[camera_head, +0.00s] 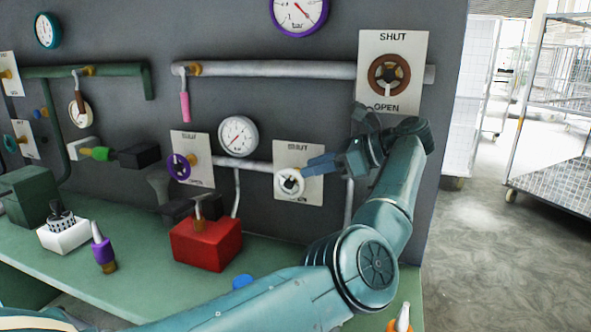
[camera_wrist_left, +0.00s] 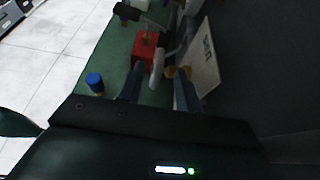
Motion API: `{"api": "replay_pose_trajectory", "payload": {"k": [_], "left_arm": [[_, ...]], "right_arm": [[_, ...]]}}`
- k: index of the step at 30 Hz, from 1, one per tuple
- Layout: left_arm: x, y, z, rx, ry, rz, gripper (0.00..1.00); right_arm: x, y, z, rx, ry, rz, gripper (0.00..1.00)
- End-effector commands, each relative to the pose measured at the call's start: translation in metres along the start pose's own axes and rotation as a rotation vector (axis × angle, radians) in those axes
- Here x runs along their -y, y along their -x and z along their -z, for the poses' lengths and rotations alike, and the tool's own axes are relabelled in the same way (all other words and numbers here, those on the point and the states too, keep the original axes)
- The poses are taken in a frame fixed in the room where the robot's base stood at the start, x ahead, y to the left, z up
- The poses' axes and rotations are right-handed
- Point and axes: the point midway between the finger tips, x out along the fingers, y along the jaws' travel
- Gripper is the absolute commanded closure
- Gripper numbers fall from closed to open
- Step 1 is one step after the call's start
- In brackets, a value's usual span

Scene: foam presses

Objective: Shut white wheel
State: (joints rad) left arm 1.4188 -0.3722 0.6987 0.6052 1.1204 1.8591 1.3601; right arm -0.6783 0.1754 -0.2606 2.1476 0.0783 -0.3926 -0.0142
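The white wheel (camera_head: 290,182) is on a light plate (camera_head: 312,158) marked SHUT at the top; the lower lettering is partly hidden. My left gripper (camera_head: 318,164) is at the right side of the wheel, its blue fingers pointing at it. In the left wrist view the white wheel (camera_wrist_left: 157,68) shows nearly edge-on, beyond and between the two spread fingertips of my left gripper (camera_wrist_left: 158,78). The gripper looks open; I cannot tell whether a finger touches the rim. My right gripper is not in view.
A purple wheel (camera_head: 178,166) on its own plate is left of the white one. A brown wheel (camera_head: 389,75) is above right. A red box (camera_head: 207,243) stands on the green bench (camera_head: 130,262) below. A white gauge (camera_head: 238,136) hangs above left. Open floor lies right.

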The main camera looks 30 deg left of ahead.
Motion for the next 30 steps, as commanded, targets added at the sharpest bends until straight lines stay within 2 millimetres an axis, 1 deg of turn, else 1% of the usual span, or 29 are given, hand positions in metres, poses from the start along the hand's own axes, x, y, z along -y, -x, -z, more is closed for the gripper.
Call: {"api": "replay_pose_trajectory", "payload": {"k": [9,13,16,23,26,30], "left_arm": [[-0.001,-0.047,-0.001,0.004,-0.001,-0.002,0.65],[0.0,-0.059,-0.001,0.004,0.0,0.0,0.65],[0.0,-0.063,-0.001,0.005,0.0,0.002,0.65],[0.0,-0.064,-0.001,0.005,0.0,0.003,0.65],[0.0,-0.064,-0.001,0.005,0.0,0.003,0.72],[0.0,-0.064,-0.001,0.005,0.0,0.002,0.83]], "right_arm": [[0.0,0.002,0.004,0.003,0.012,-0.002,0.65],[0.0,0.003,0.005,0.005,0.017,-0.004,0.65],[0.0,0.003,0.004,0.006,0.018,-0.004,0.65],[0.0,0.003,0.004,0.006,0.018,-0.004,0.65],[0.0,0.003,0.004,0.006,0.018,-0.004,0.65],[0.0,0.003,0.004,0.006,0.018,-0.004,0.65]]}}
